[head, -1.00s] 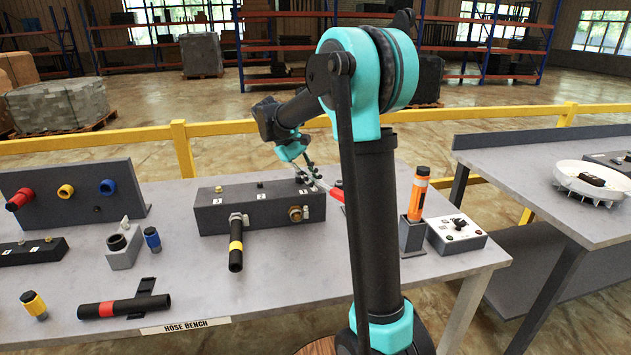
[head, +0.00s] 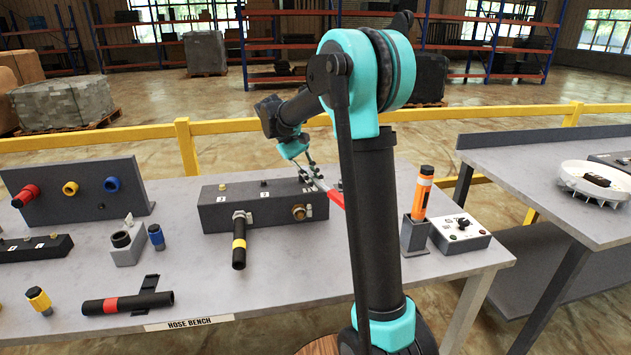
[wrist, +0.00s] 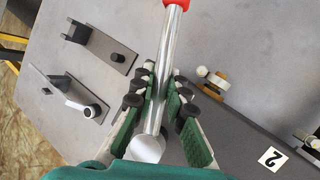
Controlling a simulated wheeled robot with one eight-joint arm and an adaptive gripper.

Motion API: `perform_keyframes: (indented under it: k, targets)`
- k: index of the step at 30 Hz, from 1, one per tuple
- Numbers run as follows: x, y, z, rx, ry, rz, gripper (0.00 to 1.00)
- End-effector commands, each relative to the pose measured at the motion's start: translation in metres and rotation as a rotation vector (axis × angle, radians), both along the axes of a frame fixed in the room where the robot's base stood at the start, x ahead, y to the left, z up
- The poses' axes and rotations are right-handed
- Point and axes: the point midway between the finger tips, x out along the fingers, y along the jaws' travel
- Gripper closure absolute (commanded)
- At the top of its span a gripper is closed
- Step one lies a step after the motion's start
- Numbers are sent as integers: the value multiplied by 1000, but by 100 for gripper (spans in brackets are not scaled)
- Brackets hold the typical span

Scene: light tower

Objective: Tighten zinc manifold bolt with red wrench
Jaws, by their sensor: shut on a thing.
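The red wrench (head: 336,198) has a red handle and a bright metal shaft (wrist: 157,85). My gripper (head: 308,172) is shut on the shaft, which runs between its green-padded fingers (wrist: 163,92) in the wrist view. The handle points away from the gripper and the rounded metal end is close to the wrist camera. The dark manifold block (head: 262,212) lies below and left of the wrench in the head view. Small bolts (head: 223,187) stand on its top. I cannot tell which one is zinc, or whether the wrench touches one; my gripper hides that end.
A yellow-banded hose (head: 239,245) projects from the manifold's front, beside a brass port (head: 300,212). An orange tool stands in a holder (head: 414,236) right of my arm, next to a control box (head: 460,232). Two brackets (wrist: 102,45) lie near the gripper.

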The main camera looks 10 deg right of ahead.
Motion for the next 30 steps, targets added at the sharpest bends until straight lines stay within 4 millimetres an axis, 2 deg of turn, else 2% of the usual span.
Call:
perform_keyframes:
  k: [11,30]
  targets:
    - [2,-5,3,-8,22,51,100]
    - [2,-5,36,-7,22,50,100]
